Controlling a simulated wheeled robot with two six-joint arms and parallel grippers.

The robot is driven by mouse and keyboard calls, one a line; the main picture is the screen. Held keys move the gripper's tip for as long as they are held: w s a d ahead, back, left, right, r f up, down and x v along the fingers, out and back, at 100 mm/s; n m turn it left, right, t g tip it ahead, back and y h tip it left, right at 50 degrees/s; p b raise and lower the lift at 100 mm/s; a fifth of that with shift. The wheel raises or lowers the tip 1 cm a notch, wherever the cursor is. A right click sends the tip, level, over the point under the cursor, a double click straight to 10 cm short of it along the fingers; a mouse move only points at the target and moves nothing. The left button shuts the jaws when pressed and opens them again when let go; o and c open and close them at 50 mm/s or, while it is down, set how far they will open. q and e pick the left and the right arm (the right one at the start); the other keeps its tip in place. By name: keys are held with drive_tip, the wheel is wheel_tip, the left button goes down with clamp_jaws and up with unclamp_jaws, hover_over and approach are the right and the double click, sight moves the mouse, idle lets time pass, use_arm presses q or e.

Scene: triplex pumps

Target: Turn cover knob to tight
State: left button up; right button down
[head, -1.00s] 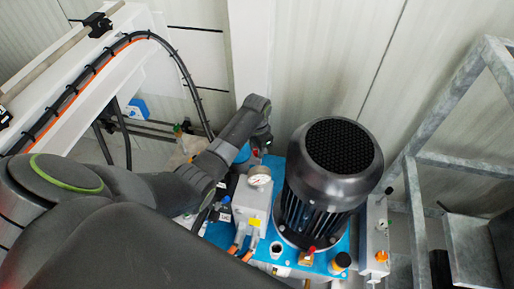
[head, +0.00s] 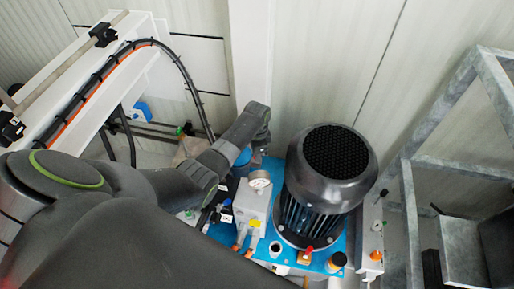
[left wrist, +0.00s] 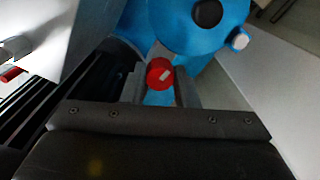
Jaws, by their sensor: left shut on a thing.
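A red knob (left wrist: 160,74) with a pale mark on its face shows in the left wrist view, in front of a blue rounded housing (left wrist: 185,35). My left gripper (left wrist: 161,82) has one grey finger on each side of the knob and is shut on it. In the head view my left arm reaches in from the left to the back left of the pump unit, and its wrist hides the knob and fingertips. My right gripper is in neither view.
A large black motor (head: 325,175) stands on a blue base right of my arm. A metal frame (head: 410,190) stands at the right, and a white wall is behind.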

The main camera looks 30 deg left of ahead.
use_arm(q)
drive_tip(key=m+p, duration=0.2)
drive_tip(key=m, duration=0.1)
drive_tip(key=shift+r+m, duration=0.15)
drive_tip(key=shift+m, duration=0.25)
drive_tip(key=m+p, duration=0.1)
drive_tip(key=m, duration=0.2)
drive_tip(key=m+p, duration=0.1)
drive_tip(key=m, duration=0.4)
drive_tip(key=shift+m+p, duration=0.35)
drive_tip(key=shift+m, duration=1.95)
drive_tip(key=o, duration=1)
